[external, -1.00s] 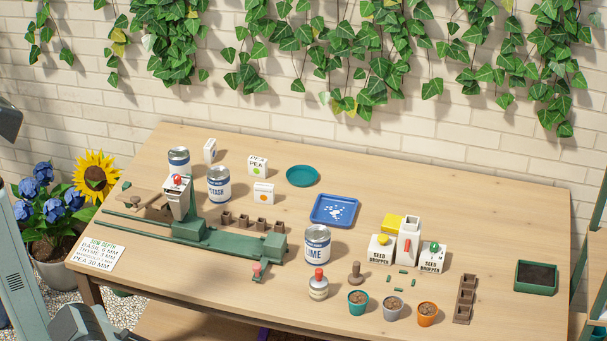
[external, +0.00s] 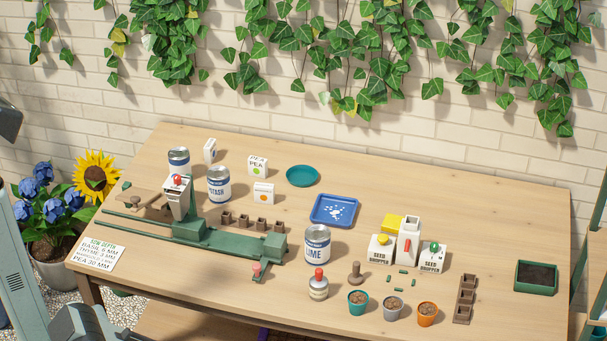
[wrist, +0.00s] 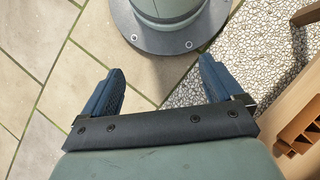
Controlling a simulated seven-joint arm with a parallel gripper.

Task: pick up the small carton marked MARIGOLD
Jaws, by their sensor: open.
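Three small white cartons stand at the back left of the bench. One carton with an orange dot (external: 263,194) stands in front of the PEA carton (external: 258,167); its lettering is too small to read. A third carton (external: 210,151) with a bluish mark stands further left. I cannot read MARIGOLD on any of them. My gripper (wrist: 162,68) is open and empty in the wrist view, above the paved floor and the foot of my base, away from the cartons. It is not visible in the external view.
Tins (external: 219,185) and a green rail machine (external: 205,232) stand left of and in front of the orange-dot carton. A teal saucer (external: 302,176) and blue tray (external: 334,210) lie to its right. Seed droppers (external: 382,248) and small pots (external: 358,303) stand further right.

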